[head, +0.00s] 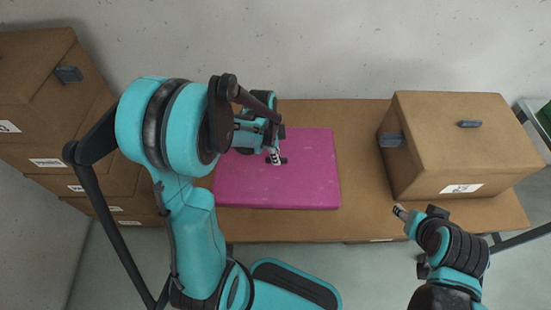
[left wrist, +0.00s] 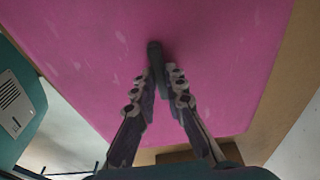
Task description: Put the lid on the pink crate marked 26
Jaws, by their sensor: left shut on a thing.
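A flat pink lid (head: 312,180) shows in the middle of the head view, over the brown worktop. My left gripper (head: 275,158) comes down over it and is shut on the small dark handle (left wrist: 155,54) on its top. The lid (left wrist: 190,35) fills most of the left wrist view. From above I cannot tell the lid's height or whether a pink crate is under it. No label 26 is readable. My right gripper (head: 400,212) is low at the right, apart from the lid; its jaws are too small to judge.
A brown lidded box (head: 430,165) with a white label stands right of the lid on the brown worktop (head: 360,125). Several brown labelled boxes (head: 30,110) are stacked at the left. A grey wall (head: 300,45) is behind. A green thing (head: 545,118) shows at the right edge.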

